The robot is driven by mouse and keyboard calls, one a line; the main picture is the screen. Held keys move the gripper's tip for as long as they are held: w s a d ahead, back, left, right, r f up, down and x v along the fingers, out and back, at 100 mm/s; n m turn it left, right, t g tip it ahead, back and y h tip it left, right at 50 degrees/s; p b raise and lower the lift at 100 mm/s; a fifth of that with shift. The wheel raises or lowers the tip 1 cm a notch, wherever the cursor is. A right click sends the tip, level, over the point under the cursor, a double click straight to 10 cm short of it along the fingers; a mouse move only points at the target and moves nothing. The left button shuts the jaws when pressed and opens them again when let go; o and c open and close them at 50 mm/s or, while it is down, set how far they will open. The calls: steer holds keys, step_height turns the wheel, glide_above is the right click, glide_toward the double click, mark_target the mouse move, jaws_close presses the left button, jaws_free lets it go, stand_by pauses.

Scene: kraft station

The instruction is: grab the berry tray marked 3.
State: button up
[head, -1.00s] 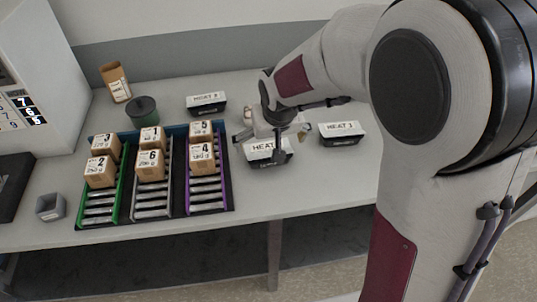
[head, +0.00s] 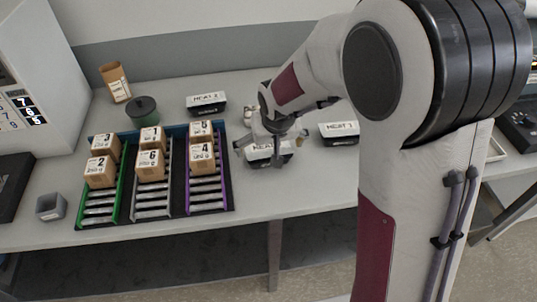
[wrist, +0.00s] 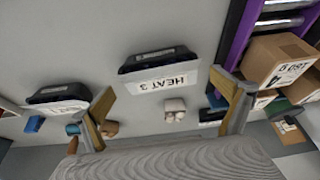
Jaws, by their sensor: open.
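The tray marked 3 (wrist: 160,62) is a low black tray with a white band, and its label seems to read HEAT or MEAT 3, with no berry marking legible. It lies ahead of and between my fingertips in the wrist view. In the head view this tray (head: 262,161) sits right of the box rack, partly hidden by my gripper (head: 262,150). My gripper is open and empty above it, its fingers (wrist: 162,88) spread wider than the tray's visible width. I see no contact with the tray.
A similar tray marked 1 (head: 338,133) stands to the right, and another, apparently marked 2 (head: 207,103), stands behind. The rack (head: 225,180) with several numbered cartons is close on the left. A small pale jar (wrist: 175,110) stands behind the tray. The table front is clear.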

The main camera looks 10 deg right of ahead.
mark_target(269, 151)
steer(key=shift+x, duration=1.8)
steer(key=shift+c, duration=0.4)
steer(key=c, duration=1)
